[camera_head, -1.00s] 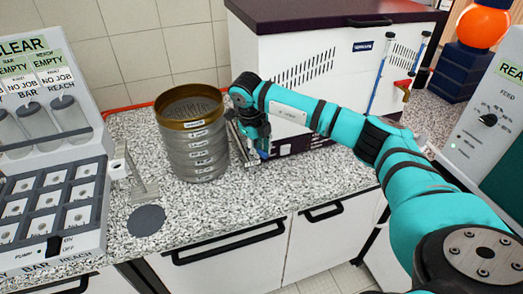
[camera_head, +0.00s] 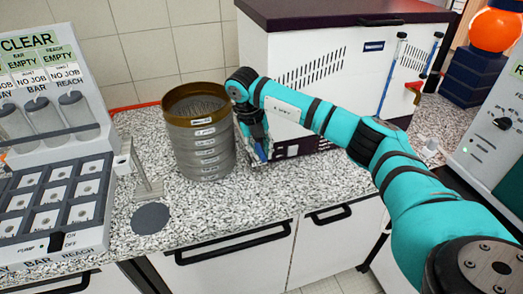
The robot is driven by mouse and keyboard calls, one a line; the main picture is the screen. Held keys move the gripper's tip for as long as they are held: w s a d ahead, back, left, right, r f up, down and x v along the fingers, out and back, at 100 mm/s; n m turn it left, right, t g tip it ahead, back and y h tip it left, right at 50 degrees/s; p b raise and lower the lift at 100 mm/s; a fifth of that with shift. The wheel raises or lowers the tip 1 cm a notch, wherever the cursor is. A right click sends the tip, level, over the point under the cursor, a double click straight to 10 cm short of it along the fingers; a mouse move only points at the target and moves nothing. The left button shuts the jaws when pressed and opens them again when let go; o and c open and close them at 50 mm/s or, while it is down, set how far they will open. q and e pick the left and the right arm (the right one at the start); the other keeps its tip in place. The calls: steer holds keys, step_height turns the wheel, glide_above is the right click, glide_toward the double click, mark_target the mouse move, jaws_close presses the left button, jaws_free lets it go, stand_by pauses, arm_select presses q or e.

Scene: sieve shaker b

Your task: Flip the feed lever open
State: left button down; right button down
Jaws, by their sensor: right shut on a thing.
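My right gripper (camera_head: 258,160) points down between the sieve stack (camera_head: 205,153) and the white cabinet (camera_head: 318,85). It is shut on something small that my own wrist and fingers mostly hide. A blue piece shows at the fingers, and I cannot tell whether it belongs to the gripper. No feed lever can be clearly made out there. A black knob (camera_head: 503,123) sits on the pale panel at the right edge, far from the gripper. My left gripper is not in view.
The sieve stack stands upright close to my right wrist. A small metal stand (camera_head: 142,175) and a dark round disc (camera_head: 150,218) are left of it. A rack with tubes (camera_head: 75,110) fills the left. The speckled counter (camera_head: 220,205) is clear in front.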

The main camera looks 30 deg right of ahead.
steer(key=shift+r, duration=0.1)
steer(key=c, duration=1.2)
jaws_free()
steer(key=shift+c, duration=0.2)
step_height(320, 180, up, 12)
steer(key=a, duration=0.2)
steer(key=shift+w+a, duration=0.15)
steer(key=shift+w, duration=0.15)
steer(key=shift+f, duration=0.2)
